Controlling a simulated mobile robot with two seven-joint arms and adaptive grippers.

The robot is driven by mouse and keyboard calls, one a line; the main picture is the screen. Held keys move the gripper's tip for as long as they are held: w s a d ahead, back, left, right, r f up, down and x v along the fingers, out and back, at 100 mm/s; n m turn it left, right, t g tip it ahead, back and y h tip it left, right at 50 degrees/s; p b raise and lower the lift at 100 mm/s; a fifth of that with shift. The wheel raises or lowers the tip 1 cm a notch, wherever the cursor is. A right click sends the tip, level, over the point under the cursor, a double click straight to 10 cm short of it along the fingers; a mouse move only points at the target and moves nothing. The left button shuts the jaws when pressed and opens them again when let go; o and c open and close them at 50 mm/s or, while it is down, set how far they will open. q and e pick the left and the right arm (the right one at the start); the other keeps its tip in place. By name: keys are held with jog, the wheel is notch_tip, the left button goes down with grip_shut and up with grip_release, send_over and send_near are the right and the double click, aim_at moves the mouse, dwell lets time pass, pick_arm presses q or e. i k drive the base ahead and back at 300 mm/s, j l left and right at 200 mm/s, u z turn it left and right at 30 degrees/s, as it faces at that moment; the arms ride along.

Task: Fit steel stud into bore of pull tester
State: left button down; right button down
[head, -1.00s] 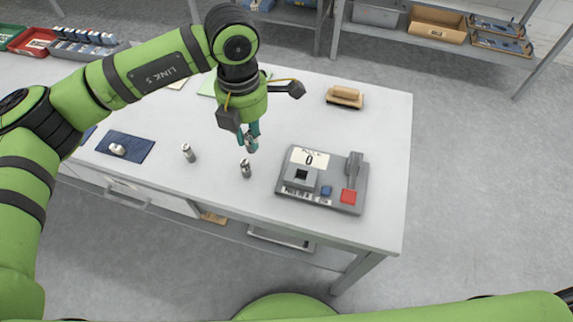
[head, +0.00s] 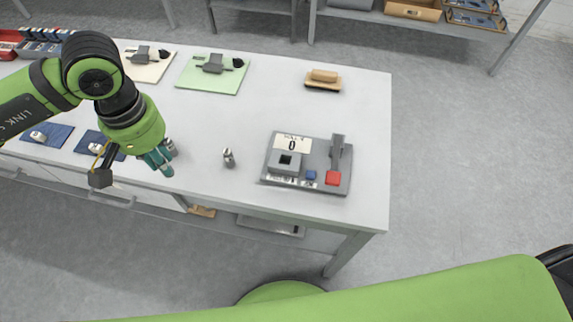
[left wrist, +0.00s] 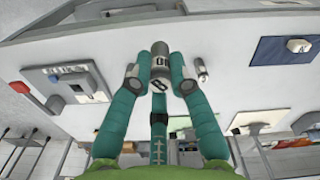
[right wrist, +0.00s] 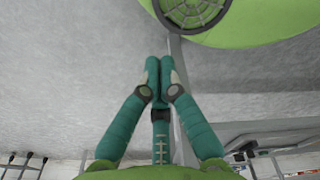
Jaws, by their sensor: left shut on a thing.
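My left gripper (head: 160,162) is low over the table's front left part. In the left wrist view its fingers (left wrist: 159,78) are closed around a grey cylindrical steel stud (left wrist: 160,54) with dark markings. In the head view the gripper partly hides a grey stud shape (head: 171,147); I cannot tell whether that is the held one. Another stud (head: 229,157) stands upright to its right. The bore looks empty. My right gripper (right wrist: 160,66) has its fingertips together, nothing between them.
Two blue mats (head: 60,130) with small metal parts lie at the left. A green mat (head: 215,85) and a cream mat (head: 150,72) hold grey tools at the back. A wooden-handled brush (head: 323,80) lies behind the tester. The table between stud and tester is clear.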

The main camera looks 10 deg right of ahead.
aim_at(285, 166)
jog(key=l, duration=0.7)
jog(key=k+l, duration=0.15)
jog(key=l, duration=0.55)
